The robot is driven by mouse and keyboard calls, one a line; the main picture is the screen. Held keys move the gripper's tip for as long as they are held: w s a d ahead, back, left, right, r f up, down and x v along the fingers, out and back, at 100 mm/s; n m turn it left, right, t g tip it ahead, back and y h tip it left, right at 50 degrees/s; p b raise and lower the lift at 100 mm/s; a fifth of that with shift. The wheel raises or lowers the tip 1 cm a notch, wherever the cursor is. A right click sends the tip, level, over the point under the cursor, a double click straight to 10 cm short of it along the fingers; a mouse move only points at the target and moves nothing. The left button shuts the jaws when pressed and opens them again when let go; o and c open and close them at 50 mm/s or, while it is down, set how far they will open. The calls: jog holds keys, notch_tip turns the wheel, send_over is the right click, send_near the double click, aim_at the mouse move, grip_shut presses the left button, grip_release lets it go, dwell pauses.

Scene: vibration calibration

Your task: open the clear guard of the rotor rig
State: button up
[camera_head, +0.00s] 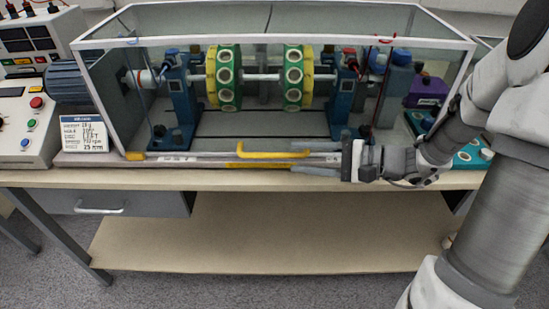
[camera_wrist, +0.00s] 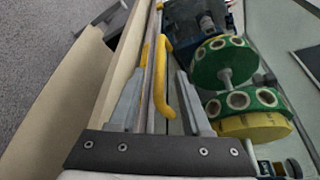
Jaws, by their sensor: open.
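The clear guard (camera_head: 262,42) is a box of clear panels with a pale frame, closed over the rotor rig on the bench. Inside are two green and yellow discs (camera_head: 223,77) on a shaft between blue stands; they also show in the wrist view (camera_wrist: 248,112). A yellow handle (camera_head: 268,153) runs along the guard's lower front edge. My gripper (camera_head: 312,160) is at the right of the handle, pointing left along the front edge. In the wrist view the handle (camera_wrist: 163,80) lies between the two open fingers (camera_wrist: 160,98). I cannot tell whether either finger touches it.
A control box (camera_head: 25,125) with buttons and a small sign (camera_head: 85,134) stand left of the guard. A purple box (camera_head: 427,91) and a teal panel (camera_head: 465,158) are at the right. The bench front edge (camera_head: 220,182) is close below my gripper; a lower shelf (camera_head: 265,232) is empty.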

aim_at(283, 156)
jog(key=b+x, duration=0.1)
jog(key=x, duration=0.6)
jog(key=shift+s, duration=0.1)
grip_shut()
jog(key=shift+d, duration=0.1)
dwell(1.1)
